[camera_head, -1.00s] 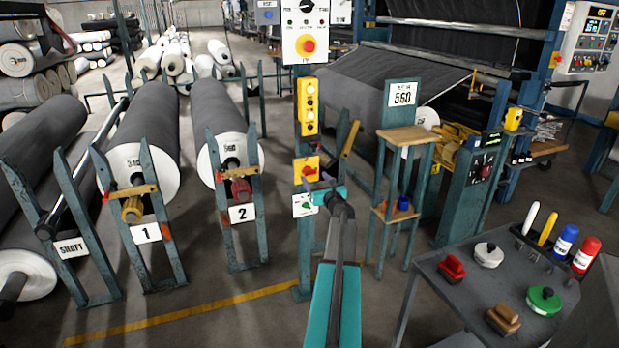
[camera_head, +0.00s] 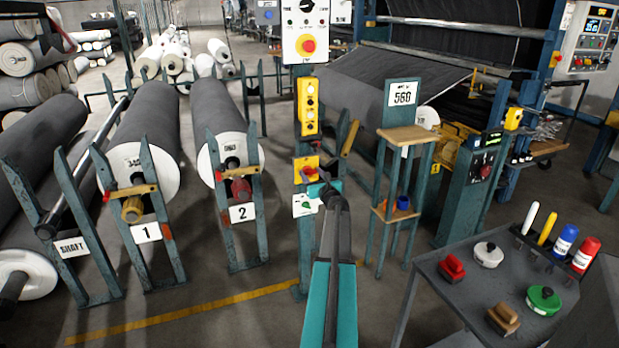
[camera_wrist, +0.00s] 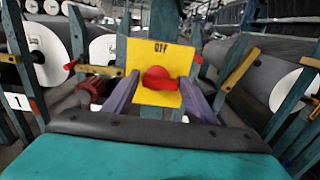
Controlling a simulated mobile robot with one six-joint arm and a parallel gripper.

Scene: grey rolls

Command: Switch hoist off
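The hoist switch is a yellow plate (camera_head: 299,164) on a teal post, below a yellow push-button box. In the wrist view the plate (camera_wrist: 158,58) is marked OFF at its top and carries a red knob (camera_wrist: 162,84). The knob's grip lies roughly sideways, not upright toward the OFF mark. My gripper (camera_head: 312,176) is at the plate in the head view. In the wrist view its two purple fingers (camera_wrist: 160,86) stand apart, one on each side of the knob. A gap shows at the left finger; contact at the right finger cannot be told.
The yellow push-button box (camera_head: 308,106) hangs above the switch, and a white sign with a green mark (camera_head: 305,205) is below. Roll stands 1 and 2 (camera_head: 241,213) are to the left. A small wooden-topped stand (camera_head: 408,135) and a grey tool table (camera_head: 450,290) are to the right.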

